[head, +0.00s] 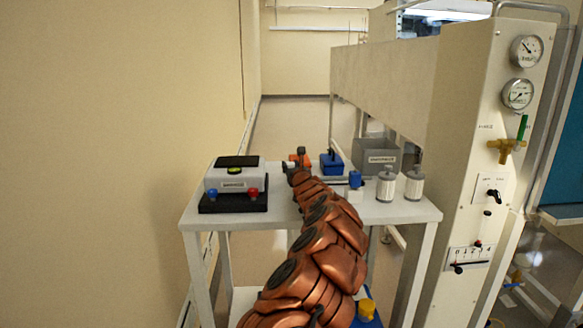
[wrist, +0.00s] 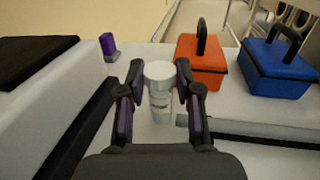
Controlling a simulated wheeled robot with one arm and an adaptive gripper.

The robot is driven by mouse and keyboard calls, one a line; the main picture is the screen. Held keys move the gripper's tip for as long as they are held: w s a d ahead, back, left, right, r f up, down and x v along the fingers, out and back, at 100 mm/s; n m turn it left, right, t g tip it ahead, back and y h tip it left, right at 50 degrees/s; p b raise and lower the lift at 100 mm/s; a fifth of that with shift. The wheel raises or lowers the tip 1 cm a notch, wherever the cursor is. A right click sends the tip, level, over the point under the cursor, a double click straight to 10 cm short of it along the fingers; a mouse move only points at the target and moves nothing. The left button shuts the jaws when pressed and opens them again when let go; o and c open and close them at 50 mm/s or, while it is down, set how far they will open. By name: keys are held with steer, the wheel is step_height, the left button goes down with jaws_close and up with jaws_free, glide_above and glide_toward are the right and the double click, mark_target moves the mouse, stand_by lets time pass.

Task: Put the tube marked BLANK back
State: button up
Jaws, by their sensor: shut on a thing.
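In the wrist view, a white tube (wrist: 158,72) with a white cap and a clear-looking lower body stands between my gripper's (wrist: 159,88) two fingers. The fingers are shut on it from both sides, just below the cap. It looks upright. Small marks show on its body, but I cannot read them, so I cannot tell if it is marked BLANK. I cannot tell whether its foot touches the white table top (wrist: 150,138).
An orange case (wrist: 201,75) and a blue case (wrist: 273,69) stand beyond to the right. A purple-topped piece (wrist: 109,48) stands at the left. A balance-like instrument (head: 233,177) is at the table's left. Two white canisters (head: 386,187) and a grey bin (head: 377,158) are at its right.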

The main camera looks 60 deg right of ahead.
steer(key=o, duration=1.1)
steer(key=shift+f, duration=0.1)
